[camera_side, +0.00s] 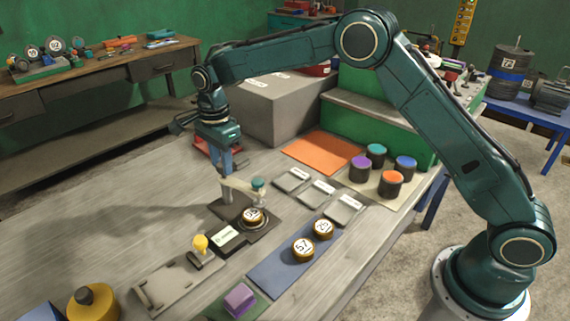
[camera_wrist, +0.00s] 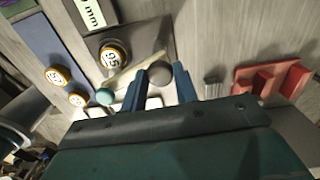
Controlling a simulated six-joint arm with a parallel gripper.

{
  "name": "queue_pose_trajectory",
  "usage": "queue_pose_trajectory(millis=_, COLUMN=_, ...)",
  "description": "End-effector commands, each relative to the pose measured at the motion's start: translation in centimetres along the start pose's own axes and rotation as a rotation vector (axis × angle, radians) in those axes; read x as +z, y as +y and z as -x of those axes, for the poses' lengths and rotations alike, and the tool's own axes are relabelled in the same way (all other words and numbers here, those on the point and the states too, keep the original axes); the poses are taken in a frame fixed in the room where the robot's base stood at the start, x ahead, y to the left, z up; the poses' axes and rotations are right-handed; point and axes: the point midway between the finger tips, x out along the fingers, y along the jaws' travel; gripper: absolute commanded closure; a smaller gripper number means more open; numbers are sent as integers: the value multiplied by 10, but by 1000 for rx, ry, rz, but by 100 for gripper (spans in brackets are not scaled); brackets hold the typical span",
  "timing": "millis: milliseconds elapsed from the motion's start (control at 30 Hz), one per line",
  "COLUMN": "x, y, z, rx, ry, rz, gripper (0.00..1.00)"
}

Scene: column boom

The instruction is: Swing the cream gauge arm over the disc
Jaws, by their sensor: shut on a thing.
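The cream gauge arm (camera_side: 242,187) is a slim bar on a post (camera_side: 227,191), with a teal knob (camera_side: 258,183) at its right end. It also shows in the wrist view (camera_wrist: 127,77). The disc (camera_side: 253,216), gold-rimmed with a white numbered face, sits on a dark base plate (camera_side: 268,219). In the wrist view the arm runs beside the disc (camera_wrist: 113,57), whose face is uncovered. My gripper (camera_side: 226,174) points down at the arm's post end. In the wrist view its blue fingers (camera_wrist: 159,85) are shut on a grey round knob (camera_wrist: 160,72).
Two more numbered discs (camera_side: 303,249) lie on a blue mat (camera_side: 268,275). A fixture with a yellow knob (camera_side: 200,243) stands in front. Grey pads (camera_side: 318,193) and colour-topped pots (camera_side: 390,183) are to the right. A red object (camera_wrist: 270,78) lies near my gripper. The left tabletop is clear.

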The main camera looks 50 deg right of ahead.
Motion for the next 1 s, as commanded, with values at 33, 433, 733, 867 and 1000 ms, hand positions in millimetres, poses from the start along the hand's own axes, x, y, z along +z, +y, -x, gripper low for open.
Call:
queue_pose_trajectory(millis=33, x=0, y=0, z=1, rx=-2, ry=0, rz=-41, gripper=100)
queue_pose_trajectory(millis=433, x=0, y=-1, z=2, rx=-2, ry=0, rz=-265, gripper=100)
queue_pose_trajectory(millis=733, x=0, y=-1, z=2, rx=-3, ry=0, rz=-298, gripper=100)
queue_pose_trajectory(millis=867, x=0, y=-1, z=2, rx=-3, ry=0, rz=-299, gripper=100)
queue_pose_trajectory(millis=1000, x=0, y=-1, z=2, rx=-3, ry=0, rz=-298, gripper=64)
